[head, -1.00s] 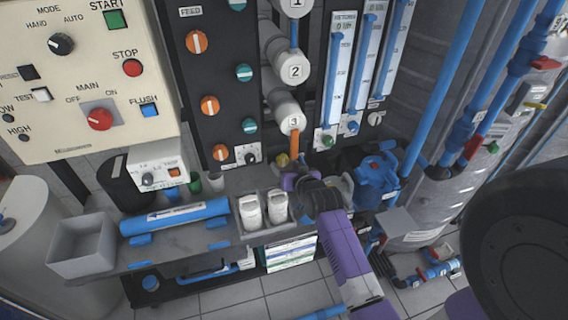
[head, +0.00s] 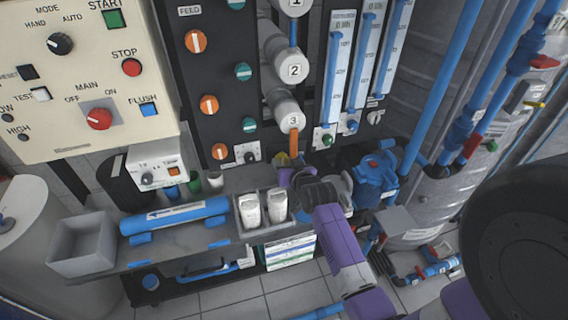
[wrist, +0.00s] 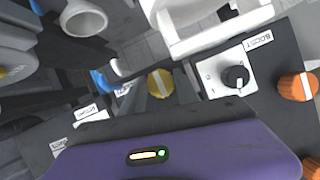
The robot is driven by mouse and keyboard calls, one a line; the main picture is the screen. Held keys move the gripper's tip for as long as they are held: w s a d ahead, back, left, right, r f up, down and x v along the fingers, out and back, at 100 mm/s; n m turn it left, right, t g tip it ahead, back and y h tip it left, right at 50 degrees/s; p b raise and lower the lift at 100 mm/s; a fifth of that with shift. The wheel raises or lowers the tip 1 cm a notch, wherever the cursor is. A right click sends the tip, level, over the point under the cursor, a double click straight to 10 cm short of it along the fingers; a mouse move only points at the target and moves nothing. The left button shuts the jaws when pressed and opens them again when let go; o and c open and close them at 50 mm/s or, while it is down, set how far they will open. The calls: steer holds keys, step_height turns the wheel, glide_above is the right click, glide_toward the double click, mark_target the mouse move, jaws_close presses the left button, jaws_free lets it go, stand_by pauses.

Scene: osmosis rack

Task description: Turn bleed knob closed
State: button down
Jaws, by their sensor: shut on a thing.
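A yellow knob (wrist: 160,84) with a pale bar across its face shows in the wrist view, just beyond the dark front edge of my gripper (wrist: 155,108). I take it for the bleed knob; no bleed label is readable. The bar runs nearly upright in the picture.
A black boost knob (wrist: 236,77) on a white plate and orange knobs (wrist: 297,86) are to the right in the wrist view. White bottles (head: 250,209) in a grey holder stand left of my wrist. A blue pump (head: 376,176) is close on its right.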

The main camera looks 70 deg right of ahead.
steer(key=m+t+b, duration=0.1)
steer(key=b, duration=0.1)
steer(key=m+t+y+b, duration=0.1)
steer(key=m+b, duration=0.1)
steer(key=shift+f, duration=0.25)
steer(key=shift+s+r+m+t+y+b, duration=0.15)
steer(key=shift+m+t+y+b, duration=0.15)
steer(key=shift+m+t+b, duration=0.6)
steer(key=shift+m+g+b, duration=0.3)
steer(key=shift+b, duration=0.05)
steer(key=c, duration=0.9)
jaws_free()
steer(key=v, duration=0.7)
steer(key=shift+s+a+r+b, duration=0.15)
steer(key=shift+s+b, duration=0.15)
steer(key=shift+b, duration=0.1)
